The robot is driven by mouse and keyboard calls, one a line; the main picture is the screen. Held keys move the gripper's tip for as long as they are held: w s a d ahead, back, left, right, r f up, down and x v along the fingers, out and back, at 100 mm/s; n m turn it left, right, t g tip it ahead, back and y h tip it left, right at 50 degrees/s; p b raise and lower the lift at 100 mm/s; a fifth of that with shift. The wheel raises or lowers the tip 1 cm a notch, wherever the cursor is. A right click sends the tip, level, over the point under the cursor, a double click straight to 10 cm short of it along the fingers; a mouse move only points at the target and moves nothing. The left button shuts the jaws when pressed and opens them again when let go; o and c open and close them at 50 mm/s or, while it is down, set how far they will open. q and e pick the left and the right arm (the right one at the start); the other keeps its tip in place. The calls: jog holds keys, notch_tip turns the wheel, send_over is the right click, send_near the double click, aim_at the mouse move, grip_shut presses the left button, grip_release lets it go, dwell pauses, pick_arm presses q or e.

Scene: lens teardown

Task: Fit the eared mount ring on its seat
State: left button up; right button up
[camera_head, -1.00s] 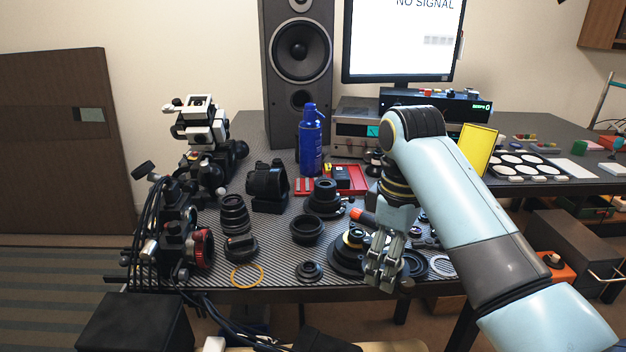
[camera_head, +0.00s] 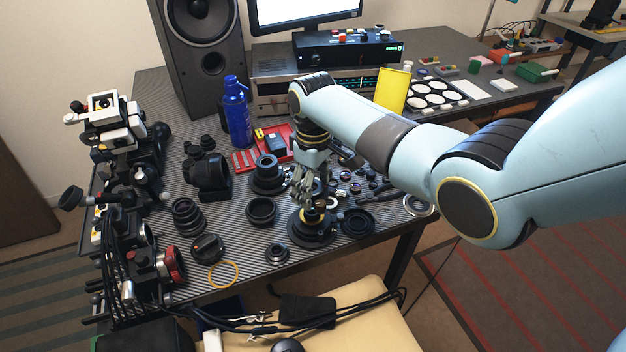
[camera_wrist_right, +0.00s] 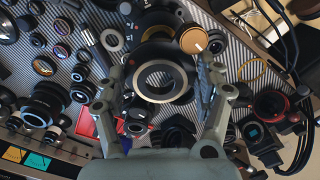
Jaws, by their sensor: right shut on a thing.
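My right gripper (camera_head: 309,200) points down over a wide black lens body (camera_head: 313,237) near the table's front edge. In the right wrist view, the fingers of my right gripper (camera_wrist_right: 163,85) stand on both sides of a dark ring with a pale grey face (camera_wrist_right: 139,80), which I take for the eared mount ring. They are shut on it. Its ears cannot be made out. The lens body lies under or close to the held ring. Whether the ring touches its seat is hidden by the fingers in the head view. My left gripper is not in view.
Black lens barrels (camera_head: 262,211) and a small dark ring (camera_head: 277,253) stand left of the gripper. A black ring (camera_head: 357,222) and small parts lie right. A thin yellow ring (camera_head: 224,274) lies front left. A blue spray can (camera_head: 238,112) stands behind.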

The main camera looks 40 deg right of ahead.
aim_at(314, 211)
jog(key=shift+f, duration=0.4)
jog(key=shift+s+f+b, duration=0.1)
jog(key=shift+f+b, duration=0.2)
jog(key=shift+b, duration=0.3)
jog(key=shift+f+b, duration=0.65)
jog(key=shift+b, duration=0.1)
jog(key=shift+f+b, duration=0.55)
jog(key=shift+f, duration=0.05)
jog(key=shift+f+b, duration=0.75)
jog(key=shift+f, duration=0.5)
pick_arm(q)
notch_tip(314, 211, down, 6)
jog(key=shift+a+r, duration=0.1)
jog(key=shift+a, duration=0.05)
pick_arm(e)
jog(key=shift+f, duration=0.25)
jog(key=shift+f, duration=0.25)
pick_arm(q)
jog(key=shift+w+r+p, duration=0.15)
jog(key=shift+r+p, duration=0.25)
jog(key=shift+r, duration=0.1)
pick_arm(e)
jog(key=shift+r, duration=0.3)
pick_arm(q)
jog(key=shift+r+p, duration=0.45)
pick_arm(e)
jog(key=shift+f, duration=0.15)
